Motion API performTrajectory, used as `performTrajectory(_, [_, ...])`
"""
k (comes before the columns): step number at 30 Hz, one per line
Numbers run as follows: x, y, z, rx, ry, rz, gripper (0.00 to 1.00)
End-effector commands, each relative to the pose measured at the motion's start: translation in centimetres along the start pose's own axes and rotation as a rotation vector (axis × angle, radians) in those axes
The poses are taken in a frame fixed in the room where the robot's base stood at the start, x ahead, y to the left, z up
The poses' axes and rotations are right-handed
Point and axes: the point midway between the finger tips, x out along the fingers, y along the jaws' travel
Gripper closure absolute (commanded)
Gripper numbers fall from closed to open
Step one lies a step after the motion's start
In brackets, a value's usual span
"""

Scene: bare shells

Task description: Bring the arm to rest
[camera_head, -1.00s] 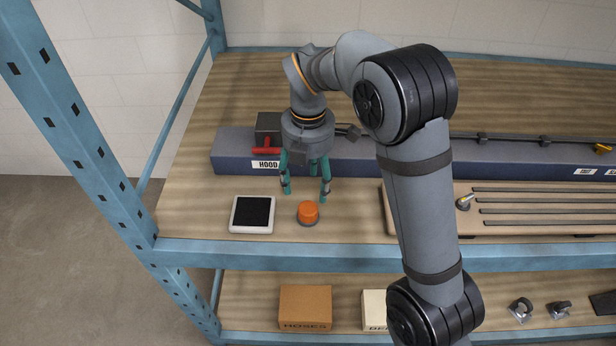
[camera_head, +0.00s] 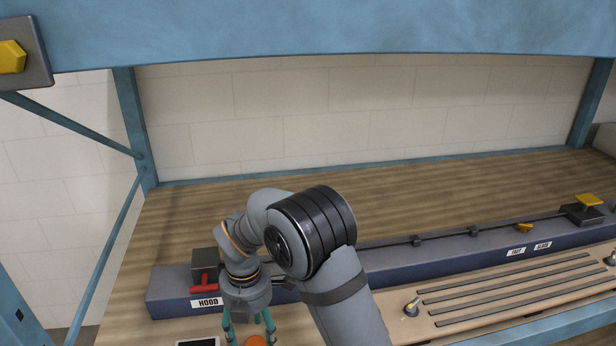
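My gripper (camera_head: 250,335) hangs at the bottom of the head view, pointing down in front of the blue-grey rail box marked HOOD. My arm reaches in from the bottom, bent at the elbow above the shelf.
The rail box (camera_head: 380,271) runs along the wooden shelf (camera_head: 400,205), with a red handle (camera_head: 204,284) at its left end. A black-topped pad (camera_head: 198,342) is partly cut off. A slotted board (camera_head: 510,290) lies right. A blue beam (camera_head: 300,30) crosses above. The back of the shelf is bare.

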Motion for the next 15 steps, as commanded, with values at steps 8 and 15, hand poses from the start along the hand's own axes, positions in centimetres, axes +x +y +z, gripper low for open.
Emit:
performTrajectory(8, [5.9,-0.1,0.0,0.001,0.001,-0.002,0.39])
performTrajectory(15, [2.6,0.1,0.1,0.001,-0.001,0.004,0.39])
